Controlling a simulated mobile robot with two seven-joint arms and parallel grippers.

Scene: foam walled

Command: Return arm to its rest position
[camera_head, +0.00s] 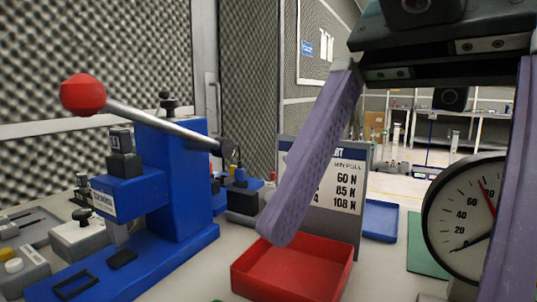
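My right gripper (388,265) hangs close to the camera at the upper right, its dark body cut off by the top and right edges. Its two long purple fingers point down and stand wide apart, with nothing seen held between them. The left fingertip appears in front of the red tray (300,272) and the sign (345,205); I cannot tell whether it touches either. The right finger runs out at the right edge, partly in front of the round dial gauge (460,215). My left gripper is not in view.
A blue lever press (185,190) with a red ball handle (82,95) stands at the left on the bench. A blue tray (380,221) and a green mat (415,245) lie behind. Small devices (80,235) crowd the left edge. Foam walls surround the bench.

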